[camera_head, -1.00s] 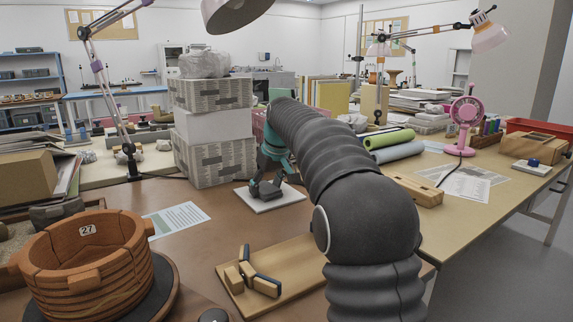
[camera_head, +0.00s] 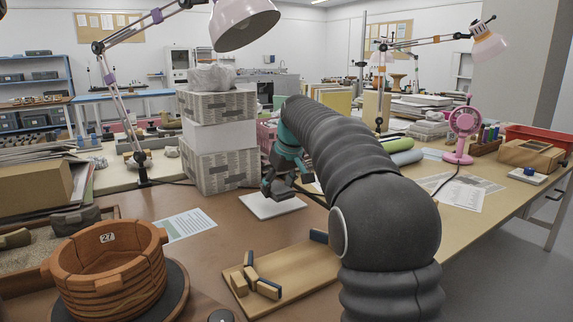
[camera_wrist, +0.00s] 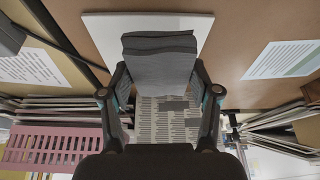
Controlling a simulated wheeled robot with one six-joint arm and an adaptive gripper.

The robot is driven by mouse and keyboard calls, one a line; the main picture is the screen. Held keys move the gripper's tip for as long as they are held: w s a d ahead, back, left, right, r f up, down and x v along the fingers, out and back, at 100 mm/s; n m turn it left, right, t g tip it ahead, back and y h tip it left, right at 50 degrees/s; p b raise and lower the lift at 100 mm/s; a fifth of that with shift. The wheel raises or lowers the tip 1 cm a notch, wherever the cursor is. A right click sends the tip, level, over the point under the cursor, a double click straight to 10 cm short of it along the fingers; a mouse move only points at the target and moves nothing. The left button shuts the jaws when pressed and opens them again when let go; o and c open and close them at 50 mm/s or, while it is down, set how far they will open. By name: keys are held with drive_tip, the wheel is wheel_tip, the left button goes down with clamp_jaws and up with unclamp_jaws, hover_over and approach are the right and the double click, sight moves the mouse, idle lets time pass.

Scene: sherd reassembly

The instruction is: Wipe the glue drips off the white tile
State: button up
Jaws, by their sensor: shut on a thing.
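The white tile (camera_head: 264,208) lies flat on the brown table in the head view. It also shows in the wrist view (camera_wrist: 104,36), partly covered by what I hold. My gripper (camera_head: 279,190) is above the tile's back right part in the head view. In the wrist view my gripper (camera_wrist: 160,92) is shut on a folded dark grey cloth (camera_wrist: 160,66), held between both fingers. The cloth appears raised off the tile, though its contact is hard to judge. I can make out no glue drips on the visible part of the tile.
A stack of boxes (camera_head: 218,140) stands behind the tile to the left. A printed sheet (camera_head: 183,224) lies left of it. A clay pot (camera_head: 110,275) stands front left, and a wooden board (camera_head: 290,285) with small blocks lies in front.

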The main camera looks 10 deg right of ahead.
drive_tip(key=shift+r+p, duration=0.35)
drive_tip(key=shift+r, duration=1.4)
